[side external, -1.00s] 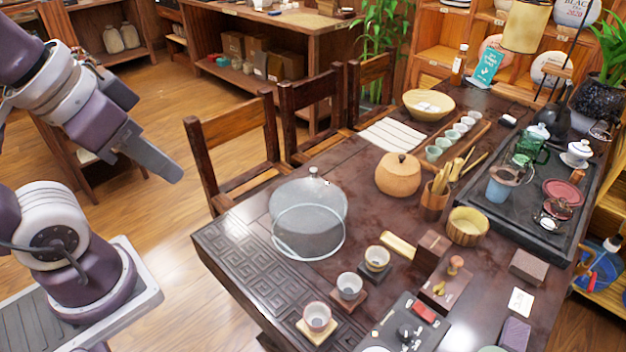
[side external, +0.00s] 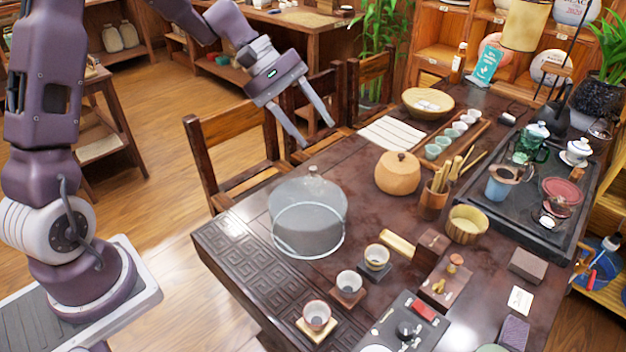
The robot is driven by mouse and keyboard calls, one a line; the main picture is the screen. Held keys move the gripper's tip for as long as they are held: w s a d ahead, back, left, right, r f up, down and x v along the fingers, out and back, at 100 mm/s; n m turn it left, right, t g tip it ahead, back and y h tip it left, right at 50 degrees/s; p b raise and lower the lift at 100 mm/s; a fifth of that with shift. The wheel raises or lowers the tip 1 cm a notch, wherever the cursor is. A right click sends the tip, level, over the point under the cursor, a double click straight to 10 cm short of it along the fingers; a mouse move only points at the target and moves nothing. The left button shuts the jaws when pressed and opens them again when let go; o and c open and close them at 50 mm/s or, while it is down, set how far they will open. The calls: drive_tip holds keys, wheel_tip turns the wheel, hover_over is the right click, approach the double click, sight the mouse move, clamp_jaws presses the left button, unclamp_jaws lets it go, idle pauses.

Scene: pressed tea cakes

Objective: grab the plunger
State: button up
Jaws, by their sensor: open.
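My gripper (side external: 318,134) is open and empty, with its two fingers apart and pointing down. It appears in front of the dark wooden chairs, up and left of the table's objects. I cannot tell for certain which thing is the plunger. A small wooden piece with a rounded knob (side external: 455,262) stands upright on a dark wooden block near the table's front right and may be it. My gripper is well apart from it, up and to the left. Nothing hides the knob.
A glass dome (side external: 308,215) stands on the dark table (side external: 240,243). A round lidded wooden pot (side external: 397,174), a cup of wooden tools (side external: 433,201) and a woven bowl (side external: 467,225) stand toward the middle. Several small cups stand nearer. A black tea tray (side external: 520,235) lies at right.

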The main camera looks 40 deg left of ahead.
drive_tip(key=w+a+f+n+t+h, duration=0.2)
drive_tip(key=w+a+f+n+t, duration=0.1)
drive_tip(key=w+a+f+n, duration=0.65)
drive_tip(key=n+t, duration=0.4)
drive_tip(key=n, duration=0.2)
approach(310, 168)
drive_tip(key=shift+y, duration=0.4)
drive_tip(key=d, duration=0.1)
drive_tip(key=w+d+f, duration=0.1)
drive_tip(key=w+d, duration=0.1)
drive_tip(key=shift+d+f, duration=0.15)
drive_tip(key=shift+f, duration=0.2)
drive_tip(key=x, duration=0.6)
drive_tip(key=shift+w+r, duration=0.15)
drive_tip(key=shift+w, duration=0.5)
drive_tip(key=shift+t, duration=0.3)
clamp_jaws()
